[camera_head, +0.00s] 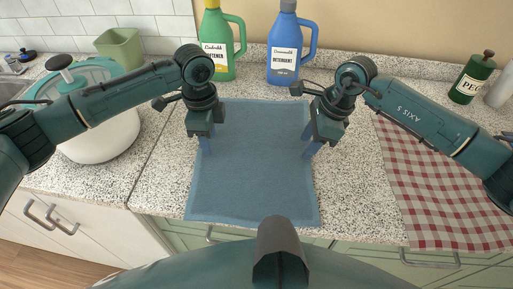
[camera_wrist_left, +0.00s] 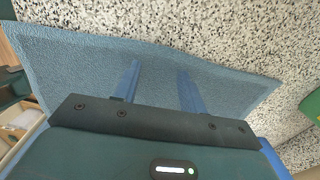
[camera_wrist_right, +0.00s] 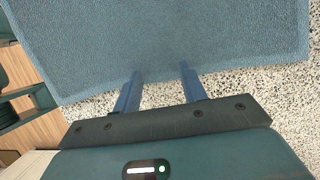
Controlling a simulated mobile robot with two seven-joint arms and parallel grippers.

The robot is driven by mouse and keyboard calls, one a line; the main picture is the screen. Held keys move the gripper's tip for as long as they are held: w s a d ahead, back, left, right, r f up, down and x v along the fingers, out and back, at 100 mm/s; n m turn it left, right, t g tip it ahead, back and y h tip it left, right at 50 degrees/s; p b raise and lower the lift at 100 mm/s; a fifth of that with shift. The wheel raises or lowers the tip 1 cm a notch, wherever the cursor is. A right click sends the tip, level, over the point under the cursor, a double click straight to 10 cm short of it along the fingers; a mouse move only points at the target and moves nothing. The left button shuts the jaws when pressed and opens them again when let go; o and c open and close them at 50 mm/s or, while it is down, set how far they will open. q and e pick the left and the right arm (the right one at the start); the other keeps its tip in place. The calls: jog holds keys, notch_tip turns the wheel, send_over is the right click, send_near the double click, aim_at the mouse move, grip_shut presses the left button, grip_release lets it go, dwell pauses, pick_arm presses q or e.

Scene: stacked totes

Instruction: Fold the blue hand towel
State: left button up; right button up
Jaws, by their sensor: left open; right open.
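The blue hand towel (camera_head: 255,175) lies flat and spread out on the speckled counter, its near edge at the counter's front edge. My left gripper (camera_head: 205,155) is over the towel's left edge, open and empty. In the left wrist view its two fingers (camera_wrist_left: 155,85) are apart over the towel (camera_wrist_left: 90,65). My right gripper (camera_head: 310,152) is at the towel's right edge, open and empty. In the right wrist view its fingers (camera_wrist_right: 160,78) are apart near the towel's edge (camera_wrist_right: 180,35). Whether the fingertips touch the towel I cannot tell.
A green bottle (camera_head: 220,50) and a blue detergent bottle (camera_head: 285,50) stand behind the towel. A red checked cloth (camera_head: 435,195) lies to the right. A white lidded pot (camera_head: 105,140) and a green container (camera_head: 120,47) are at the left. A dark green bottle (camera_head: 470,80) stands at the far right.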

pick_arm(q)
jog(key=shift+f, duration=0.25)
pick_arm(e)
jog(key=shift+f, duration=0.25)
jog(key=shift+f, duration=0.1)
pick_arm(q)
jog(key=shift+f+b, duration=0.25)
jog(key=shift+b, duration=0.05)
pick_arm(e)
jog(key=shift+f, duration=0.2)
pick_arm(q)
jog(key=shift+r, duration=0.1)
jog(key=shift+c, duration=0.2)
pick_arm(e)
jog(key=shift+r, duration=0.1)
jog(key=shift+c, duration=0.2)
pick_arm(q)
jog(key=shift+c, duration=0.3)
pick_arm(e)
jog(key=shift+c, duration=0.3)
pick_arm(q)
grip_shut()
pick_arm(e)
grip_shut()
